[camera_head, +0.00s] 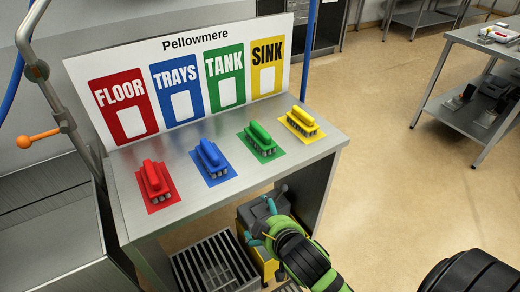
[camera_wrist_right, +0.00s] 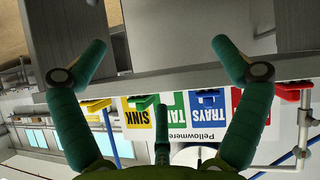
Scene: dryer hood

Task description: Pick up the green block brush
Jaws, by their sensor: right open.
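The green block brush (camera_head: 261,134) rests on a green mat on the steel table, bristles down and handle up. It stands between the blue brush (camera_head: 211,155) and the yellow brush (camera_head: 301,121). My right gripper (camera_head: 264,219) is open and empty, in front of the table's front edge and lower than its top, apart from the green brush. In the right wrist view the picture is upside down; the open fingers (camera_wrist_right: 160,45) spread wide, and the green brush (camera_wrist_right: 145,103) shows only partly past the table edge. My left gripper is out of view.
A red brush (camera_head: 154,181) sits at the table's left end. The lettered board (camera_head: 187,121) stands upright behind the brushes. A pipe with an orange handle (camera_head: 38,138) rises at the left. Bare table top (camera_head: 140,160) separates the mats.

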